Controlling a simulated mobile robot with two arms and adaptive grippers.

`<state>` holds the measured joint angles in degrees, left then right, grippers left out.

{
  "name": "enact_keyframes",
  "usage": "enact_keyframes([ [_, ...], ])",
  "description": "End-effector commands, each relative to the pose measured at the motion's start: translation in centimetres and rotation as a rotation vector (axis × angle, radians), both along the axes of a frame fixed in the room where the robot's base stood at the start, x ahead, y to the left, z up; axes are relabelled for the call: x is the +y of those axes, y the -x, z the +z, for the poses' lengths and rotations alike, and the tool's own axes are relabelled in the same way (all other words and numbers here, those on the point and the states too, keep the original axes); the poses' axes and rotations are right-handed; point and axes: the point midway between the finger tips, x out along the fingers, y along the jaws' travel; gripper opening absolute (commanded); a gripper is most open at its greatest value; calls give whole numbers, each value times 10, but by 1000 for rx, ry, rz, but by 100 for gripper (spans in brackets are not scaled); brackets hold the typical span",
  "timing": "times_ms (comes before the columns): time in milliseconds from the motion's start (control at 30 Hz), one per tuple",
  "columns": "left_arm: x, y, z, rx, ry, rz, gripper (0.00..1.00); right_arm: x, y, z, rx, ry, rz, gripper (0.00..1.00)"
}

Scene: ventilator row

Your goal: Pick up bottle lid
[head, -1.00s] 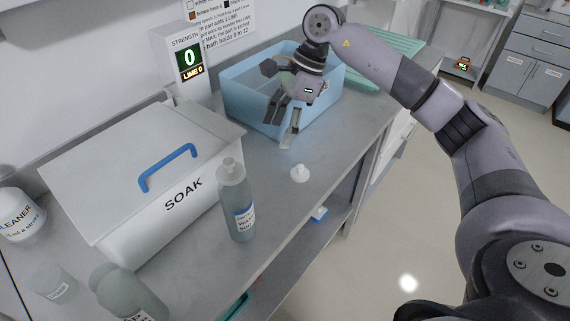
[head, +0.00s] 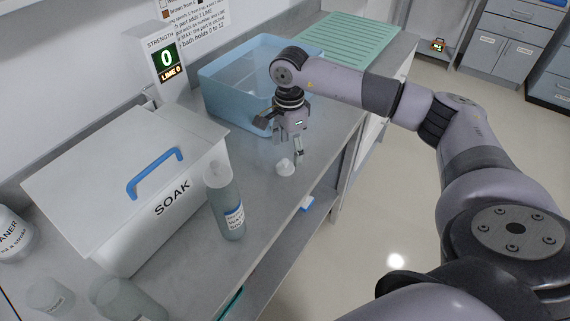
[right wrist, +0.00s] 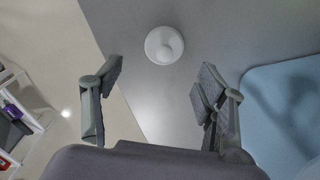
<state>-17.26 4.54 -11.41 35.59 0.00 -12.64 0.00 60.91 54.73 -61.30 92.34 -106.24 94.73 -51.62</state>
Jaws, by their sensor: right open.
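The bottle lid (head: 285,167) is a small white cap lying on the grey bench, to the right of the clear bottle (head: 226,205). It also shows in the right wrist view (right wrist: 164,45), seen from above. My right gripper (head: 287,150) is open and empty, close above and just behind the lid in the head view. In the right wrist view its two fingers (right wrist: 155,82) are spread apart, and the lid lies beyond the fingertips, roughly centred between them. The bottle stands upright with a label on its front. My left gripper is not in view.
A white SOAK box (head: 165,215) with a blue handle stands left of the bottle. A blue open tub (head: 225,104) is behind the gripper. A green ribbed mat (head: 345,40) lies at the back. The bench's front edge runs close to the lid.

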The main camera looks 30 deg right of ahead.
Motion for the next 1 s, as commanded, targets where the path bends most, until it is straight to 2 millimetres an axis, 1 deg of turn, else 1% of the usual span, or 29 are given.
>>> enact_keyframes([
  [133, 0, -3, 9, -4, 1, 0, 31, 4, -1, -11, 5, -1, 1, 66],
  [267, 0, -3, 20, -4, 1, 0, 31, 11, -4, -30, 5, -1, 1, 66],
  [300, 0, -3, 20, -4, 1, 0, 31, 9, -4, -38, 6, 0, -1, 66],
  [400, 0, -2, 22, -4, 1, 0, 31, 10, -4, -48, 4, -1, 1, 66],
  [500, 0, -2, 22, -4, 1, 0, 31, 9, -4, -53, 2, -1, 1, 66],
  [700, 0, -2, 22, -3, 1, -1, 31, 9, -5, -53, 1, -1, 1, 65],
  [1000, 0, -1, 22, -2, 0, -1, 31, 9, -5, -53, 1, -1, 0, 45],
])
